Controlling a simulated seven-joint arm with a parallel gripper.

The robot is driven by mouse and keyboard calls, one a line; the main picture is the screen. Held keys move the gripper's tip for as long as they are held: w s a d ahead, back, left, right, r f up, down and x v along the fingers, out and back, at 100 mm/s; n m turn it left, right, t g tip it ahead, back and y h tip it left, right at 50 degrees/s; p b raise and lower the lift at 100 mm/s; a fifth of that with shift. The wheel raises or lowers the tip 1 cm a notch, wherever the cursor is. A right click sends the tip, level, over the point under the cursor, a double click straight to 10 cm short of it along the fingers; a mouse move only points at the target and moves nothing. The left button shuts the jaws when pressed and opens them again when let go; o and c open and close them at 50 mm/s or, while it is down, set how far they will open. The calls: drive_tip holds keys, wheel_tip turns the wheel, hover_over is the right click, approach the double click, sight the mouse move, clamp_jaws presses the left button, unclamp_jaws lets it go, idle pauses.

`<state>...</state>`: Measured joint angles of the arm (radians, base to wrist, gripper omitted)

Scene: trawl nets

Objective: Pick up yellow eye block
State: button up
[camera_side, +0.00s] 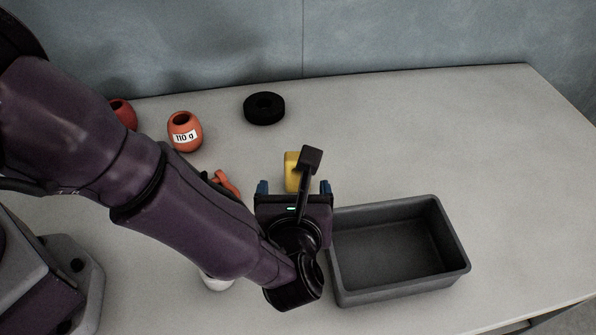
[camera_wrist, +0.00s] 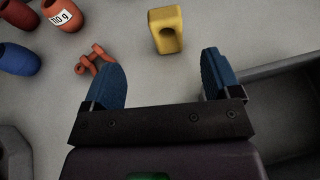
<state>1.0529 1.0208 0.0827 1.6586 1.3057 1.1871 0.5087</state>
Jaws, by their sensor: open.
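The yellow eye block (camera_side: 291,172) lies on the grey table, beyond my gripper in the side view and partly hidden by the wrist camera arm. My gripper (camera_side: 293,187) has two blue fingers spread wide. In the wrist view my gripper (camera_wrist: 162,72) is open with nothing between the fingers, apart from the block.
A dark grey tray (camera_side: 460,248) stands to the right, close to my gripper. Orange shackle-like pieces (camera_wrist: 96,58), an orange "110 g" float (camera_side: 184,132), a red float (camera_side: 124,113) and a black ring (camera_side: 264,108) lie left and behind. The table's right side is clear.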

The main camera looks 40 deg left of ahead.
sight(298, 156)
drive_tip(key=x, duration=0.6)
drive_tip(key=shift+d+x, duration=0.1)
drive_tip(key=shift+x, duration=1.45)
drive_tip(key=shift+d+x, duration=0.15)
drive_tip(key=shift+x, duration=1.4)
drive_tip(key=shift+w+f, duration=0.1)
drive_tip(key=shift+c, duration=0.2)
drive_tip(key=c, duration=1)
